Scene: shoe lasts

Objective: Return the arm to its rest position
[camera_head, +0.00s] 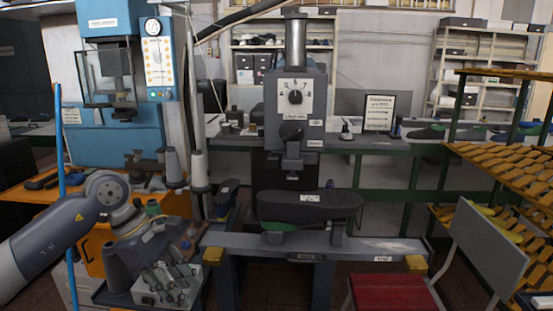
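My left arm (40,245) comes in from the left edge and bends down at its wrist. My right arm and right gripper are not in view.
A grey press (296,100) stands in the middle with a black sole-shaped block (310,206) on its beam. A blue machine (115,150) and blue pole (62,150) stand left.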

